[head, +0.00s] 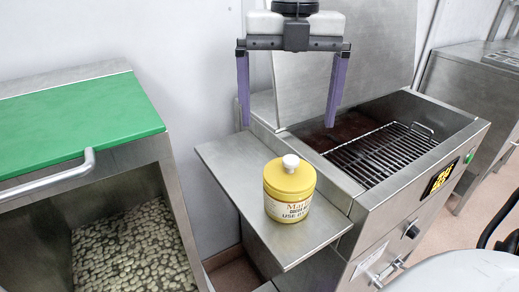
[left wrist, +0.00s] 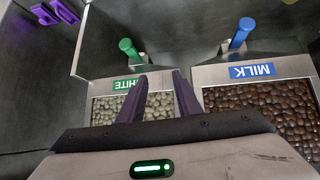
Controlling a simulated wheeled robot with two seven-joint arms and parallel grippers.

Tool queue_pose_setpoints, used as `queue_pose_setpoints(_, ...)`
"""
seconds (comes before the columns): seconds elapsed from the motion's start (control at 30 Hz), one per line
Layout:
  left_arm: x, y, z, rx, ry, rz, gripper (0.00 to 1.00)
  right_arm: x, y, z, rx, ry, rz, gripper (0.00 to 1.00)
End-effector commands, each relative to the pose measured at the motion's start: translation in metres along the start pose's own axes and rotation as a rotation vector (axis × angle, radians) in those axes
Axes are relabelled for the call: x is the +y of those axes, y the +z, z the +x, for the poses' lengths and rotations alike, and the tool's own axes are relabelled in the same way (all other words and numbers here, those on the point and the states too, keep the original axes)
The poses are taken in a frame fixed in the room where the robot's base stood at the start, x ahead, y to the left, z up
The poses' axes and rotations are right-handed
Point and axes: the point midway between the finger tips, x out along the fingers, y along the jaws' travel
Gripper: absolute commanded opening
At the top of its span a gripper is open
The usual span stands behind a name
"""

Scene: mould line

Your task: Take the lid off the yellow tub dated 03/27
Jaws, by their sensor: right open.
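A yellow tub (head: 289,205) with a printed label stands upright on the steel side shelf in the head view. Its yellow lid (head: 289,175) is on, with a white knob (head: 291,162) on top. The label shows a "USE BY" line, but its date is too small to read. My right gripper (head: 288,125) is open and empty above and slightly behind the tub, its two purple fingers pointing down, wide apart. In the left wrist view my left gripper (left wrist: 160,76) has its purple fingers apart with nothing between them.
The side shelf (head: 235,168) has bare room around the tub. A steel unit with a wire rack (head: 385,150) and raised cover stands to its right; a green-topped bin (head: 80,125) is left. The left wrist view shows bins labelled white (left wrist: 125,83) and milk (left wrist: 252,71).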

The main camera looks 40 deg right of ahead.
Motion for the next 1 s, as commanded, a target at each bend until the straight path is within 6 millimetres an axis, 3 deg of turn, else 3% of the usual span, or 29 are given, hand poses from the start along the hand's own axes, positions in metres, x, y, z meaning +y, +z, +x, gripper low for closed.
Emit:
queue_pose_setpoints(0.17, 0.001, 0.006, -0.001, -0.010, 0.001, -0.002, 0.31, -0.001, -0.001, 0.014, 0.002, -0.001, -0.002, 0.98)
queue_pose_setpoints(0.4, 0.003, 0.020, -0.001, -0.035, 0.003, -0.004, 0.31, -0.001, -0.001, 0.048, 0.002, 0.000, -0.001, 0.98)
queue_pose_setpoints(0.8, 0.003, 0.017, -0.001, -0.030, 0.004, -0.003, 0.31, -0.009, -0.006, 0.098, 0.002, 0.001, 0.000, 0.98)
queue_pose_setpoints(1.0, 0.002, 0.010, 0.001, -0.017, 0.003, -0.001, 0.31, -0.008, -0.005, 0.103, 0.000, 0.003, 0.002, 0.98)
